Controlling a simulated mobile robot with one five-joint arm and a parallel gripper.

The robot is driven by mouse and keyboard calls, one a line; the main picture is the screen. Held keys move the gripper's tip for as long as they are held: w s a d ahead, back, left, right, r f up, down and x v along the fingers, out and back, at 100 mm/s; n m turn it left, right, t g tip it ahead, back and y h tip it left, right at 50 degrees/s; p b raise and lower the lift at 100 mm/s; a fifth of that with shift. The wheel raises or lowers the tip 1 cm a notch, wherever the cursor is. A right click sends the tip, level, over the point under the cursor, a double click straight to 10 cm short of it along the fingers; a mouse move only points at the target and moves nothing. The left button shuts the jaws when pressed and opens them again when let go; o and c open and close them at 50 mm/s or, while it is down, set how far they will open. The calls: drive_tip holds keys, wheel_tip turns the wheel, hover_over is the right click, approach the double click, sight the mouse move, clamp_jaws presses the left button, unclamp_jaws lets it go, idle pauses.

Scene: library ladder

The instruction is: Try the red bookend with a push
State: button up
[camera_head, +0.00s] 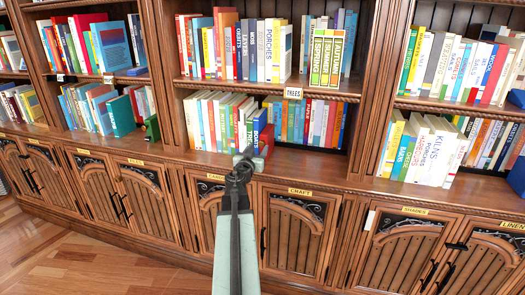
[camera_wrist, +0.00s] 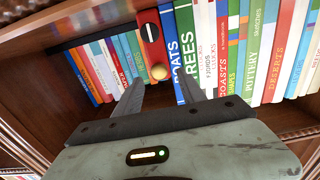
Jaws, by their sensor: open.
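The red bookend (camera_head: 266,141) stands on the lower shelf of the middle bay, against the end of a book row, beside the blue BOATS book (camera_head: 258,126). In the head view my gripper (camera_head: 245,156) is in front of the shelf edge.
The BOATS book (camera_wrist: 177,45) and green TREES book (camera_wrist: 190,50) stand close beside the bookend. Another book row (camera_head: 310,120) stands on its other side. Wooden uprights (camera_head: 376,90) divide the bays. Cabinet doors (camera_head: 295,225) are below. The floor (camera_head: 70,262) at left is clear.

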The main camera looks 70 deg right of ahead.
drive_tip(key=a, duration=0.5)
drive_tip(key=shift+s+a, duration=0.1)
idle(0.3)
